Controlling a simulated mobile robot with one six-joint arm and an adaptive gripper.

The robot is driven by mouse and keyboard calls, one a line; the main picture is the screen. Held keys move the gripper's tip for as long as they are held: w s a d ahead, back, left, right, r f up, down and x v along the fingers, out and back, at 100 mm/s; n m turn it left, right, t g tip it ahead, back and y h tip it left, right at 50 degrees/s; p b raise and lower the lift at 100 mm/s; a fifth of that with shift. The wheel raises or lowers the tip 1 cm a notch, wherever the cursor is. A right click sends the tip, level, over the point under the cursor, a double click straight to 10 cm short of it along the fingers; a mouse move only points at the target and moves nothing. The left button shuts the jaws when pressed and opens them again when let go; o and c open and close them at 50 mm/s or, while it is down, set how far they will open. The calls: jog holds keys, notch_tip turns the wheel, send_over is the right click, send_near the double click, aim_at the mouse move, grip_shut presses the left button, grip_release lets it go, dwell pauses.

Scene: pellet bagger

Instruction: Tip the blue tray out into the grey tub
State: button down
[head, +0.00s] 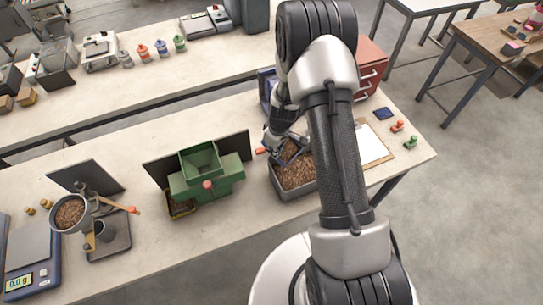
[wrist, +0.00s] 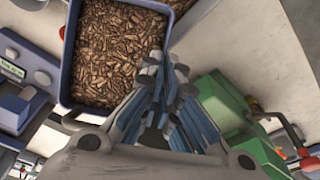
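A grey tub (head: 279,186) full of brown pellets stands on the bench, right of the green machine. My gripper (head: 284,150) is over the tub's far left corner, partly hidden by my arm.
The green machine (head: 205,172) stands close on the left, with a yellow-edged tray (head: 181,209) below. A blue device (head: 267,88) and red drawers (head: 371,68) stand behind. A clipboard (head: 372,148) lies on the right. A pan of pellets (head: 70,211) and a scale (head: 28,255) are far left.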

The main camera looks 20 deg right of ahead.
jog(key=b, duration=0.4)
jog(key=shift+s+d+f, duration=0.1)
jog(key=shift+d+f, duration=0.05)
jog(key=shift+f, duration=0.05)
